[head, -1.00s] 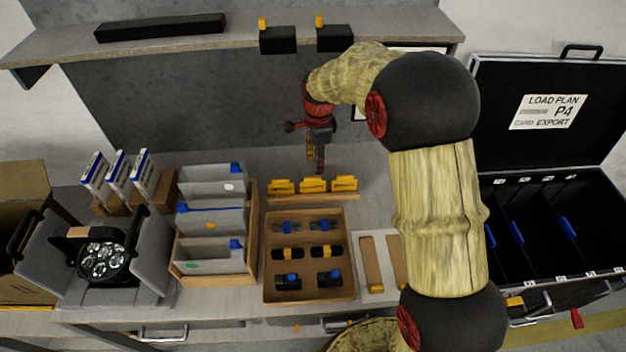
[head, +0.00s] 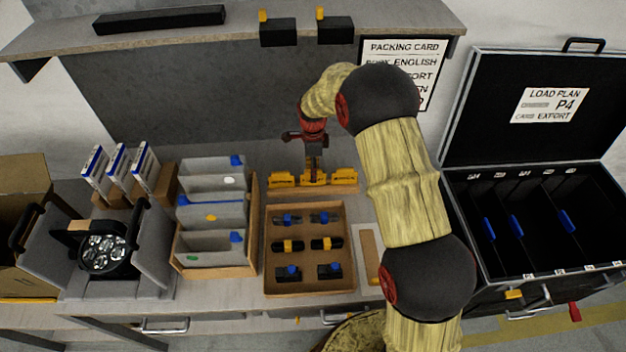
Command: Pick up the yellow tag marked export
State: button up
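Three yellow tags stand in a row in a wooden holder (head: 340,190) on the bench: a left tag (head: 282,180), a middle tag (head: 314,181) and a right tag (head: 344,178). Their lettering is too small to read, so I cannot tell which is marked export. My gripper (head: 313,172) points down at the middle tag, its fingertips at or just over the top edge. The fingers partly hide that tag. I cannot tell whether they are open or closed on it.
A wooden tray (head: 310,286) of clamps lies in front of the holder. A divider box (head: 255,230) stands close on the left. An open black case (head: 533,262) is at right. A shelf (head: 190,45) and packing card (head: 410,50) are behind.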

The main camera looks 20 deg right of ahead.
jog(key=shift+f, duration=0.4)
jog(key=shift+c, duration=1)
grip_shut()
